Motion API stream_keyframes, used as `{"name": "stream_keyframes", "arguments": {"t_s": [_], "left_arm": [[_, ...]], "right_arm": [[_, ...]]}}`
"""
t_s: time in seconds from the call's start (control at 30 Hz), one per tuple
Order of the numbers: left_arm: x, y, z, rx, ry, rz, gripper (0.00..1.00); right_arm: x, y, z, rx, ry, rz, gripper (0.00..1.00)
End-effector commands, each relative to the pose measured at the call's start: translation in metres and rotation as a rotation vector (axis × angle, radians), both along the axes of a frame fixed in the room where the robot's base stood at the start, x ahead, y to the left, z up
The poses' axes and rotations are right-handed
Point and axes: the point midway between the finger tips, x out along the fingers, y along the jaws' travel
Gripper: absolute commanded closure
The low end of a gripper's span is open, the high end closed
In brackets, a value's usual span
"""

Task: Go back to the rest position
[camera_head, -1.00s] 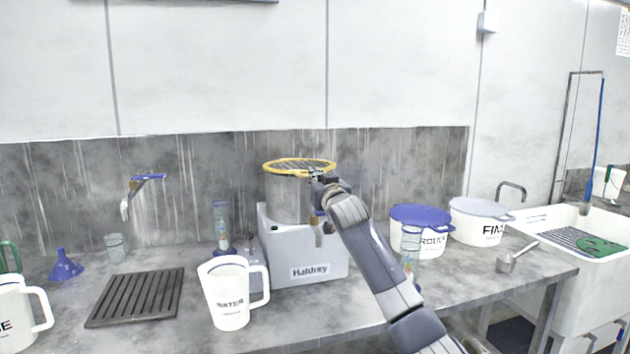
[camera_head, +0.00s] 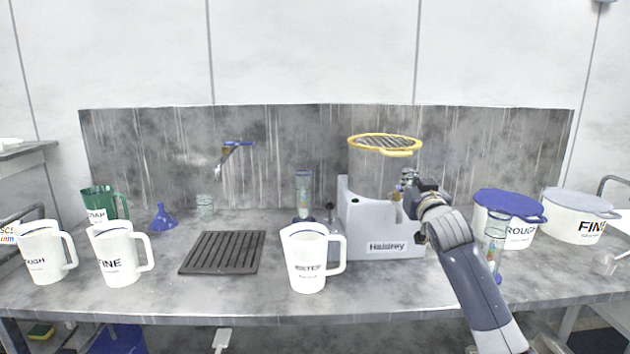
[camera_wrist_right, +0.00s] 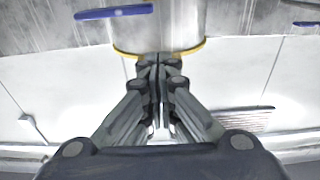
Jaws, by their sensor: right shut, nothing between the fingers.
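My right gripper (camera_head: 408,180) is in front of the right side of the grey Haldrey machine (camera_head: 388,246), close to its metal drum (camera_head: 372,178) with the yellow-rimmed lid (camera_head: 385,143). In the right wrist view my right gripper (camera_wrist_right: 158,62) has its fingers together with nothing between them. The drum (camera_wrist_right: 160,22) and its yellow rim (camera_wrist_right: 120,50) lie just beyond the fingertips there; I cannot tell whether they touch. My left gripper is in neither view.
A water jug (camera_head: 306,262) stands left of the machine. A tall clear cylinder (camera_head: 494,238) and the ROUGH tub (camera_head: 515,204) stand right of my forearm, with the FINE tub (camera_head: 575,212) beyond. A slotted drain mat (camera_head: 222,252) and two white jugs (camera_head: 118,255) are at left.

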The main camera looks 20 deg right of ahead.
Motion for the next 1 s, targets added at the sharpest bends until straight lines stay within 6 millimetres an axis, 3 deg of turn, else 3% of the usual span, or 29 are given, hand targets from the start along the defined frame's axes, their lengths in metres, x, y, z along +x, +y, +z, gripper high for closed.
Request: {"name": "stream_keyframes", "arguments": {"t_s": [0.07,0.17,0.27,0.33,0.47,0.6,0.67,0.8,1.0], "left_arm": [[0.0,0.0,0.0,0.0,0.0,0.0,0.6],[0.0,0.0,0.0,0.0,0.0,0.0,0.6],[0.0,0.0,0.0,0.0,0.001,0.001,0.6],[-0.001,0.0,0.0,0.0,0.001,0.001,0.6],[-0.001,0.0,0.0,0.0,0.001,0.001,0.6],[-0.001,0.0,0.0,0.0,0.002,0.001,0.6],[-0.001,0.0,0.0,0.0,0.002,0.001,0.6],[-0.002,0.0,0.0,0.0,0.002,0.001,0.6],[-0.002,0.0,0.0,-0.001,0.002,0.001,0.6]], "right_arm": [[0.0,0.002,-0.005,0.0,0.009,0.003,1.0],[-0.003,0.014,-0.032,-0.005,0.056,0.013,1.0],[-0.014,0.037,-0.083,-0.014,0.15,0.034,1.0],[-0.028,0.058,-0.129,-0.023,0.236,0.053,1.0],[-0.07,0.095,-0.212,-0.035,0.405,0.092,1.0],[-0.132,0.132,-0.292,-0.042,0.592,0.136,1.0],[-0.163,0.147,-0.322,-0.044,0.673,0.155,1.0],[-0.247,0.178,-0.382,-0.038,0.866,0.202,1.0],[-0.352,0.206,-0.424,-0.02,1.084,0.255,1.0]]}}
